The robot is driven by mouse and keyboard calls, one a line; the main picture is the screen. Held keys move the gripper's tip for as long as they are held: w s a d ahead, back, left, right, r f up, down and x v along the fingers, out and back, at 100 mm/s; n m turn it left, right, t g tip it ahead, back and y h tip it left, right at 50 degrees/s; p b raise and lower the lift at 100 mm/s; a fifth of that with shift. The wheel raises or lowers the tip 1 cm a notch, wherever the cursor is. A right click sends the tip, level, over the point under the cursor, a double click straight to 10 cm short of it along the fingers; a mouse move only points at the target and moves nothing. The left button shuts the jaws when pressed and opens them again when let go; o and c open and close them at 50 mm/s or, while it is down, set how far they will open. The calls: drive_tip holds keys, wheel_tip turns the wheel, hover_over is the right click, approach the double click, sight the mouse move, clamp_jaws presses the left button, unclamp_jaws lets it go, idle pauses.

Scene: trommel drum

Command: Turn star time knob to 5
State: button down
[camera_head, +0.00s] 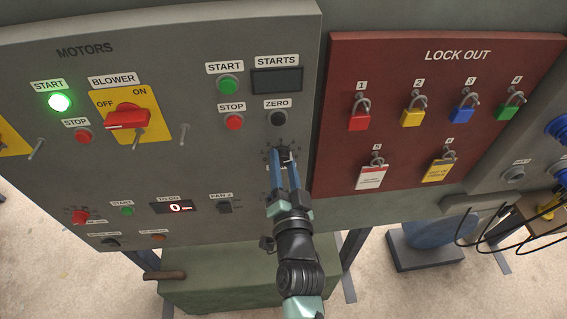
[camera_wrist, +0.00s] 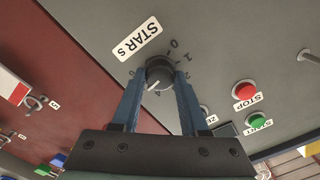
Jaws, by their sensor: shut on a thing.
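The star time knob (camera_wrist: 158,71) is a small dark round knob on the grey panel, beside a white label reading "STAR s" (camera_wrist: 137,38) in the wrist view. Small digits ring it, with 0 and 1 at its upper right; the others are hard to read. A pale mark shows on the knob's lower left edge. My gripper (camera_wrist: 159,84) has its blue fingers on either side of the knob, shut on it. In the head view my gripper (camera_head: 283,160) reaches up to the panel below the ZERO button and partly hides the knob.
Above the knob are the black ZERO button (camera_head: 278,118), the dark STARTS display (camera_head: 277,81), the red STOP button (camera_head: 234,122) and the green START button (camera_head: 227,85). The red lock-out board (camera_head: 335,130) with padlocks stands close on the right.

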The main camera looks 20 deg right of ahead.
drive_tip(key=shift+c, duration=2.1)
unclamp_jaws()
drive_tip(key=shift+s, duration=0.1)
drive_tip(key=b+v, duration=0.2)
drive_tip(key=v, duration=1)
drive_tip(key=shift+s, duration=0.4)
drive_tip(key=shift+a, duration=0.15)
